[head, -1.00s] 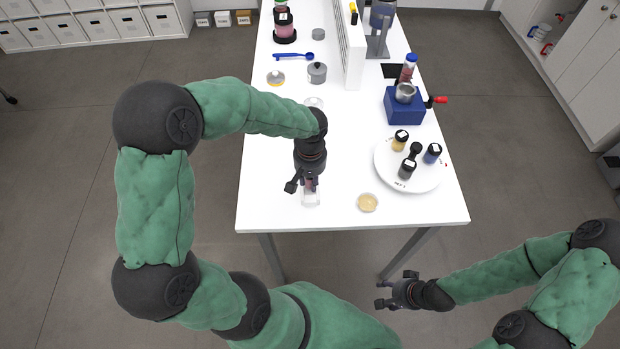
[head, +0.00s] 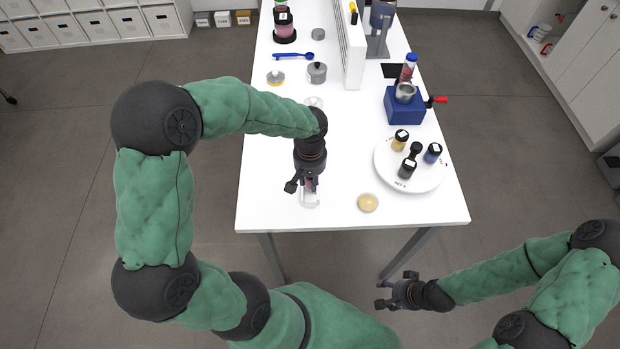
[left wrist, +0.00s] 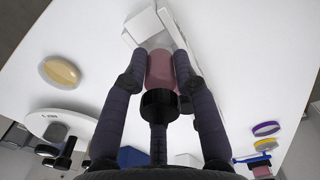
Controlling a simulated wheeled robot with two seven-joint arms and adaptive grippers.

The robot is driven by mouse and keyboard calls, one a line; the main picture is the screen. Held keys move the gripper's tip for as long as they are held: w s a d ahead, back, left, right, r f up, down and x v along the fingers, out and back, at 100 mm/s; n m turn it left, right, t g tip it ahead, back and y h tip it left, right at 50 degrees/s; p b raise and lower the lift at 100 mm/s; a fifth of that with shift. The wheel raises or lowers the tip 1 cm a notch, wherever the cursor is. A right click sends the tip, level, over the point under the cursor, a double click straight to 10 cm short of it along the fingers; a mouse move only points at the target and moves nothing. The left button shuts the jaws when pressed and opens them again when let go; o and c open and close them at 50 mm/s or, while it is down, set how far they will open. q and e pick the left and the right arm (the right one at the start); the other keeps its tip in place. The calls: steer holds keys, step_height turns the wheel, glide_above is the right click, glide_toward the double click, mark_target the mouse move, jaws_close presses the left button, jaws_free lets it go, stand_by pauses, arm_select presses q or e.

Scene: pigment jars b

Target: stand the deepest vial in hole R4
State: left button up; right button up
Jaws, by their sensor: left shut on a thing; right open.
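My left gripper (head: 309,184) is over the near left part of the white table. In the left wrist view its fingers (left wrist: 160,75) are shut on a vial (left wrist: 161,70) with dusky pink contents and a black cap. The vial's far end is close to a white piece (left wrist: 145,26) and a pale strip beside it. A small whitish object (head: 310,199) shows under the gripper in the head view; I cannot make out holes or marks, or whether the vial touches it. My right gripper (head: 398,292) is open and empty, off the table's near edge.
A round white plate (head: 425,184) at right carries several capped jars, yellow, blue and dark. A tan disc (head: 368,202) lies near the front edge. Behind stand a blue device (head: 404,108), a grey lidded pot (head: 317,72) and a white upright panel (head: 350,50).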

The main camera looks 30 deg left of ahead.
arm_select(q)
steer(key=shift+f+b, duration=1.1)
steer(key=shift+f, duration=0.2)
stand_by(0.4)
steer(key=o, duration=1.1)
steer(key=shift+r, duration=0.15)
step_height(320, 180, up, 12)
steer(key=shift+f, duration=0.1)
